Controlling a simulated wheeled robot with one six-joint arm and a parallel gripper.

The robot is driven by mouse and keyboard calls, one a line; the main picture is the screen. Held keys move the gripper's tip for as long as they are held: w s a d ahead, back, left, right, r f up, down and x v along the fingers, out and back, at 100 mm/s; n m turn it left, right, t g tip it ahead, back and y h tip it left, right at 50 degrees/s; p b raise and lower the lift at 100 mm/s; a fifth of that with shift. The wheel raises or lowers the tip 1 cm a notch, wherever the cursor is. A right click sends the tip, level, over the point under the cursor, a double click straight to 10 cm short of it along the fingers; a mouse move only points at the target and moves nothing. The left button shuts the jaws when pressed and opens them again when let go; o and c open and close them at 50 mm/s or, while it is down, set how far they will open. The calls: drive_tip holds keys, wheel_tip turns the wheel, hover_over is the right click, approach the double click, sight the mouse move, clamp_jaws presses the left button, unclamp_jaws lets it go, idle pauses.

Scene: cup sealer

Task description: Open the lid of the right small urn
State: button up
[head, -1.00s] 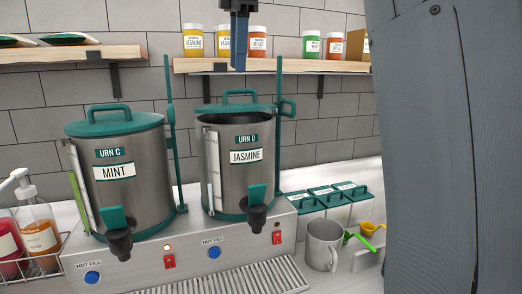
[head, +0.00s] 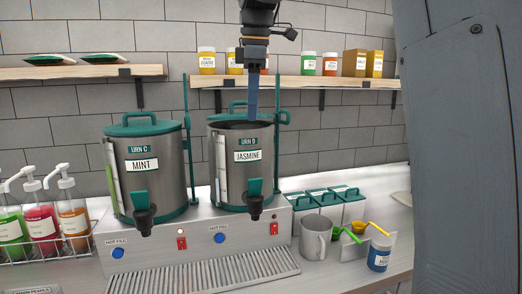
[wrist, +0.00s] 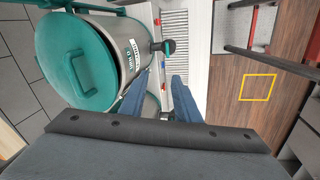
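The right small urn, URN D with the JASMINE label (head: 241,171), stands right of URN C (head: 147,183). Its teal lid (head: 222,115) has a handle on top. A dark gap shows between the lid's front edge and the urn's rim, so the lid does not sit fully flush. In the wrist view a teal lid (wrist: 80,75) with its handle is at the left. My gripper (head: 252,115) points down over the front of URN D's top. In the wrist view my gripper (wrist: 158,98) has its blue fingers apart with nothing between them; whether they touch the lid is unclear.
A wall shelf (head: 300,80) with jars is behind the urns. A green post (head: 278,95) stands at URN D's right. A metal mug (head: 316,236), lidded boxes and a blue-labelled jar (head: 380,253) are on the right counter. Pump bottles (head: 40,225) stand at the left.

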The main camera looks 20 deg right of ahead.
wheel_tip(320, 180, down, 10)
drive_tip(key=s+m, duration=0.2)
drive_tip(key=m, duration=0.1)
drive_tip(key=shift+d+f+m, duration=0.2)
drive_tip(key=shift+d+m, duration=0.1)
